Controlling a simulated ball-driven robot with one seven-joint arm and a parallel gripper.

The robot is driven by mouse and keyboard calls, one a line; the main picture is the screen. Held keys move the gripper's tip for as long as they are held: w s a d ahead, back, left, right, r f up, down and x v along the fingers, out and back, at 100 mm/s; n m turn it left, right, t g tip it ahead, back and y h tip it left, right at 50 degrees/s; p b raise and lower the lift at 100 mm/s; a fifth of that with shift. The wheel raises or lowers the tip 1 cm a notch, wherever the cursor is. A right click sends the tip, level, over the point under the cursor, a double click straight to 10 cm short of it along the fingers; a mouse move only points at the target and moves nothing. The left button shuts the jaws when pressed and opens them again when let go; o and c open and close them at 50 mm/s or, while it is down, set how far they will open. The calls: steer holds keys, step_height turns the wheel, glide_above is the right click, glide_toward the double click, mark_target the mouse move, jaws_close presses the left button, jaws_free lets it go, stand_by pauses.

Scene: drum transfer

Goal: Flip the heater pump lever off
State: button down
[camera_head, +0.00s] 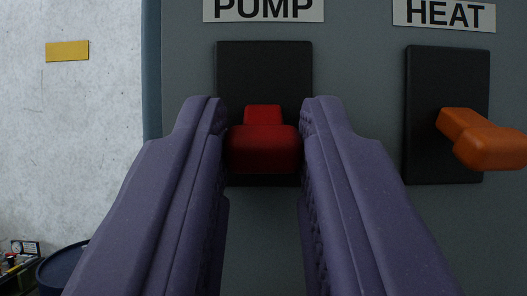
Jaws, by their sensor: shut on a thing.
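The red pump lever (264,148) sticks out from a black switch plate (264,65) under the PUMP label (264,9). My gripper (264,125) has one purple finger on each side of the lever. The fingers are shut on its red knob. Both fingers cover the plate's lower left and right sides. The lever's pivot behind the knob is hidden.
An orange lever (484,141) on a second black plate (420,125) under the HEAT label (444,13) stands close to the right. The grey panel (355,60) ends at the left beside a pale wall (80,130) with a yellow plate (67,51). A dark blue drum (60,270) stands at the lower left.

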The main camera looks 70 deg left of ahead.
steer(key=c, duration=0.9)
jaws_free()
steer(key=b+v, duration=0.1)
steer(key=v, duration=0.7)
